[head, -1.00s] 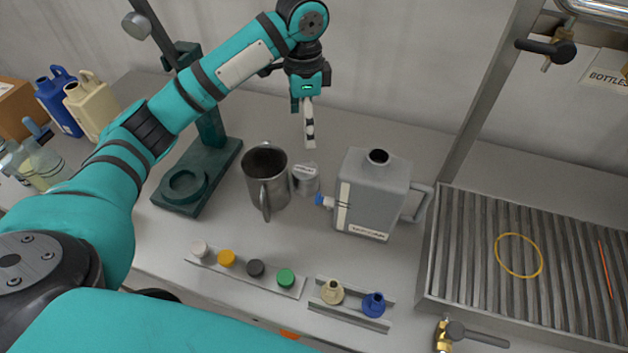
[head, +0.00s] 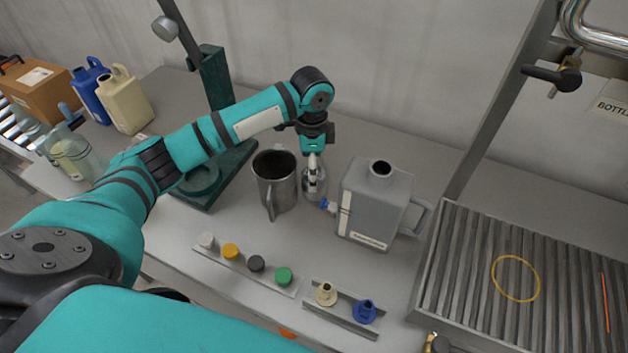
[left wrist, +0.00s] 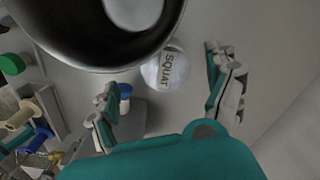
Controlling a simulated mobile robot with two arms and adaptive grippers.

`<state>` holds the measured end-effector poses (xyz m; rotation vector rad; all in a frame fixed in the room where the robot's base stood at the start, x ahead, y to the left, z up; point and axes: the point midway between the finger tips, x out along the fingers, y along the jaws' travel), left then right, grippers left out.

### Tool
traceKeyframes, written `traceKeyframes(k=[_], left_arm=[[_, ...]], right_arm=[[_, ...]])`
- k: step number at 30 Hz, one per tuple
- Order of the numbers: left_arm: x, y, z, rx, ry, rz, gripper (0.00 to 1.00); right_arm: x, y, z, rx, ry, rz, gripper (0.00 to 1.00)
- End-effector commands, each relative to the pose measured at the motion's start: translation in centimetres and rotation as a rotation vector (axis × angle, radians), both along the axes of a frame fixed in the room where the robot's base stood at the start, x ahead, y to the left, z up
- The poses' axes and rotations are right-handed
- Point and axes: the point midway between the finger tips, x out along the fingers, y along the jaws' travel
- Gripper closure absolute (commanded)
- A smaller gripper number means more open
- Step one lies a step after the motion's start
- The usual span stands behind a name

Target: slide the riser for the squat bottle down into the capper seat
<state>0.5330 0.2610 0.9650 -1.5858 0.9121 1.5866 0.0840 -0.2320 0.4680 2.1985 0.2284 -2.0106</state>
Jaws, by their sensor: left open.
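The riser (head: 322,184) is a short, pale metal cylinder standing on the bench between the steel jug and the grey jerrycan. In the left wrist view its round top (left wrist: 168,69) reads "SQUAT". My left gripper (head: 312,186) points down at the riser, fingers apart. In the left wrist view the open fingers (left wrist: 160,78) stand to either side of the riser, which is not gripped. The dark green capper stand (head: 236,165) is left of the steel jug. Its round seat (head: 203,184) is low on its base and partly behind my left arm. My right gripper is out of view.
The steel jug (head: 273,185) stands close left of the riser, the grey jerrycan (head: 372,205) with its blue-tipped spout close right. Caps lie on a strip (head: 245,268) in front. A ribbed drain tray (head: 520,270) is at right.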

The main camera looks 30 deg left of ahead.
Motion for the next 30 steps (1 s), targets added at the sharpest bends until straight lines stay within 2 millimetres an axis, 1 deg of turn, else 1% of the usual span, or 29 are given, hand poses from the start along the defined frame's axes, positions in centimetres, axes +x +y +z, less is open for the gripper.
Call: traceKeyframes(k=[5, 10, 12, 15, 23, 30], left_arm=[[0.1, 0.1, -1.0, 0.001, 0.002, 0.001, 0.12], [0.4, 0.3, -3.5, 0.002, 0.005, 0.001, 0.12], [0.4, 0.3, -4.5, 0.002, 0.002, 0.0, 0.12], [0.4, 0.3, -5.4, 0.002, 0.001, -0.001, 0.12], [0.5, 0.3, -5.7, 0.001, 0.0, -0.001, 0.12], [0.5, 0.3, -5.7, 0.001, 0.0, -0.001, 0.44]], right_arm=[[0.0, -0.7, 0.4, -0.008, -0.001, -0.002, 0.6], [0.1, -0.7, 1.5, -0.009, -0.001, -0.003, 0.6], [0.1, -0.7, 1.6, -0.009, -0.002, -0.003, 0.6], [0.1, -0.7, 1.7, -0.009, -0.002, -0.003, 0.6], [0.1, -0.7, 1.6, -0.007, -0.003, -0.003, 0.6], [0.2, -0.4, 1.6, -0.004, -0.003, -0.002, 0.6]])
